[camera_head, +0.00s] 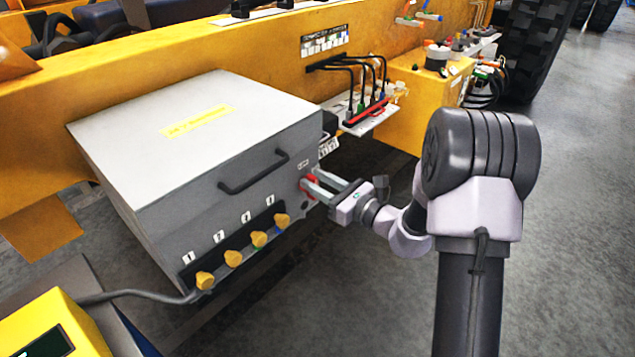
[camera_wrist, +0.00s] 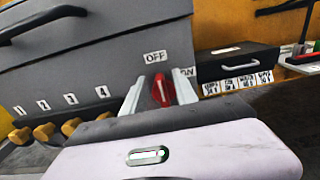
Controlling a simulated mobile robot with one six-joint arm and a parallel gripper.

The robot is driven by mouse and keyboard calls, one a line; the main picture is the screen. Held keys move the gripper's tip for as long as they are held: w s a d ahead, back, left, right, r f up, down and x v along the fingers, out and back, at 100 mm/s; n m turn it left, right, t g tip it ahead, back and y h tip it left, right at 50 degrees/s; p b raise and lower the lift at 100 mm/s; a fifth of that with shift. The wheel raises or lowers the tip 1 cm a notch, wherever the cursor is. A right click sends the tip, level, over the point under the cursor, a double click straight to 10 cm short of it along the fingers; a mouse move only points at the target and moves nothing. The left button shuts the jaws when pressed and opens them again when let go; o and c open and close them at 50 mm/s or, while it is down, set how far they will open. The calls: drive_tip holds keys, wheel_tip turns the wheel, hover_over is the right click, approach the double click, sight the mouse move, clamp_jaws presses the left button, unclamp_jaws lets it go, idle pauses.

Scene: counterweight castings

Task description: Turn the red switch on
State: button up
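The red switch (camera_wrist: 162,92) is on the front face of the grey box (camera_head: 190,165), near its right end. In the wrist view its handle stands nearly upright, under the OFF label (camera_wrist: 155,57). The ON label (camera_wrist: 187,72) is to its upper right, partly covered by a finger. My gripper (camera_head: 314,182) is at the switch with its fingers apart, one on each side of the handle. A gap shows on the left; contact on the right is unclear. In the head view the fingers partly hide the switch.
A black handle (camera_head: 253,172) sticks out left of the switch, with several yellow knobs (camera_head: 259,239) below it. A bracket with black cables (camera_head: 368,118) is to the right on the yellow beam (camera_head: 250,60). Open floor (camera_head: 575,220) lies to the right.

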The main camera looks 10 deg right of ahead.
clamp_jaws()
